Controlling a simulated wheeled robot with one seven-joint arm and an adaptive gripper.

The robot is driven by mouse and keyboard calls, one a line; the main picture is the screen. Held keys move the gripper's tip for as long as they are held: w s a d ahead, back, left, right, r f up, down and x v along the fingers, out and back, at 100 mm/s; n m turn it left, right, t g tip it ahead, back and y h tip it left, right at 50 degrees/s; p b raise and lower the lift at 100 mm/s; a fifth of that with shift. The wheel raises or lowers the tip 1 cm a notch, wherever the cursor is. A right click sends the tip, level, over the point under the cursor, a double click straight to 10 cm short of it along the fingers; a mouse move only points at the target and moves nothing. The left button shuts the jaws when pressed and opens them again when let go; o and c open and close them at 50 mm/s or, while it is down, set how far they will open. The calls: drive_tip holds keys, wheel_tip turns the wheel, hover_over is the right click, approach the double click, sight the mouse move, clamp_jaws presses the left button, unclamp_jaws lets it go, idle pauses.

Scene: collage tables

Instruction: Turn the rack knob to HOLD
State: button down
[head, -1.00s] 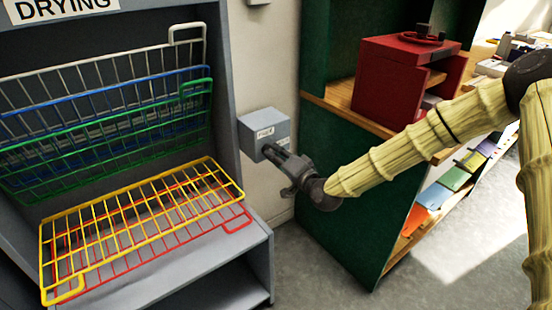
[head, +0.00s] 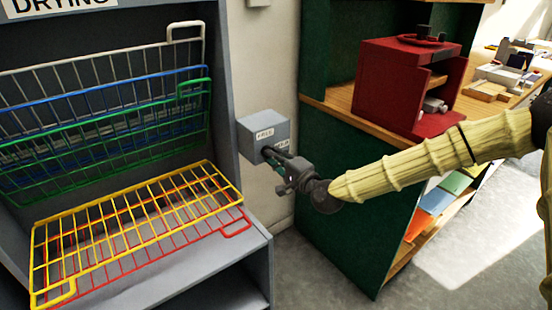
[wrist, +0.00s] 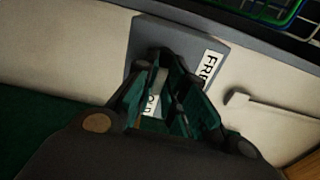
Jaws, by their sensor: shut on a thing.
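The rack knob's grey box (head: 264,128) is fixed to the wall at the right side of the drying rack. My gripper (head: 272,156) reaches the front of the box from the right and is shut on the knob. The fingers hide most of the knob, so its pointing cannot be told. In the wrist view my gripper (wrist: 165,75) lies against the box face (wrist: 143,45), which looks tilted there.
The drying rack (head: 228,110) holds white, blue and green wire shelves raised, with yellow (head: 130,225) and red (head: 238,228) ones lowered. A green cabinet (head: 345,200) stands close to the right of my gripper, with a red press (head: 385,85) on its wooden top.

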drive_tip(key=shift+d, duration=0.1)
drive_tip(key=c, duration=1.5)
unclamp_jaws()
drive_tip(key=v, duration=1.2)
